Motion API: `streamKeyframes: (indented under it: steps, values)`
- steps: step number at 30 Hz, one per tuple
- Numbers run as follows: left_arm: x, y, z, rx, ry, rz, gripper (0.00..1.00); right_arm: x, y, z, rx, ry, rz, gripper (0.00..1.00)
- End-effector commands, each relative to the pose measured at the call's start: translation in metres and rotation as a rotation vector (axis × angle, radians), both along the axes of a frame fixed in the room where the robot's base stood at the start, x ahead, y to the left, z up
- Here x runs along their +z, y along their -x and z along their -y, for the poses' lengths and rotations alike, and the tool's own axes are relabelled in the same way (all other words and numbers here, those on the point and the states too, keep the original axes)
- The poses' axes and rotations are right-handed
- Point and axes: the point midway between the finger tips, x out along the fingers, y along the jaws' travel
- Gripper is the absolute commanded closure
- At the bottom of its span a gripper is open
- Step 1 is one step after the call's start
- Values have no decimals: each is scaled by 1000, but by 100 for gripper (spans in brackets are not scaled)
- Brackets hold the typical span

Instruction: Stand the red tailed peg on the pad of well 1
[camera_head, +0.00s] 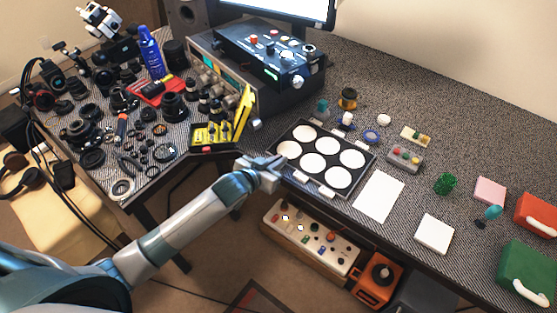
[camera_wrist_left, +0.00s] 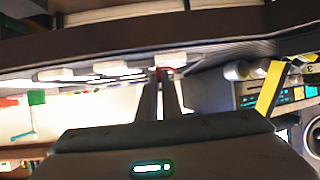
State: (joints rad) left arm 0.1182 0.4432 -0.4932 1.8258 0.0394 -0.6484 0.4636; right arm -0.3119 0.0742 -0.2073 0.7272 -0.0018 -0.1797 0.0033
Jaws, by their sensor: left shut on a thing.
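The black tray (camera_head: 318,188) on the desk has six round white pads, with white tabs along its edges. My left gripper (camera_head: 272,164) is at the tray's left front corner, close to the leftmost pad (camera_head: 288,150). In the left wrist view the fingers (camera_wrist_left: 164,76) are nearly together, with a small red piece (camera_wrist_left: 166,69) at their tips, which I take to be the red tailed peg. Most of the peg is hidden by the fingers, and its tail cannot be made out. I cannot tell whether it touches the tray. My right gripper is not in view.
A yellow upright part (camera_head: 244,112) and yellow bin (camera_head: 212,134) stand left of the tray. Small bottles, a blue ring (camera_head: 371,136) and a grey block with coloured knobs (camera_head: 405,158) lie behind and right. A white sheet (camera_head: 379,196) lies right of the tray.

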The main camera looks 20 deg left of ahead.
Motion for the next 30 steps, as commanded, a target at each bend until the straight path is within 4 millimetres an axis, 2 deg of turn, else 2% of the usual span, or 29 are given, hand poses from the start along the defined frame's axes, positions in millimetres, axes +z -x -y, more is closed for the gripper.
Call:
streamKeyframes:
  steps: [11, 12, 14, 24, 30]
  values:
    - [-7, 0, 0, 0, 0, 0, 100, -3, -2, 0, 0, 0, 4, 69]
    - [-6, 0, 0, 0, 0, 0, 85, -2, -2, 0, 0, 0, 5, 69]
    - [-6, 0, 0, 0, 0, 0, 73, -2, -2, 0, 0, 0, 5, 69]
    - [-6, 0, 0, 0, 0, 0, 73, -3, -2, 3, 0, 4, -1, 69]
    - [4, 0, 0, 0, -1, 0, 73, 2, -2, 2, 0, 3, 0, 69]
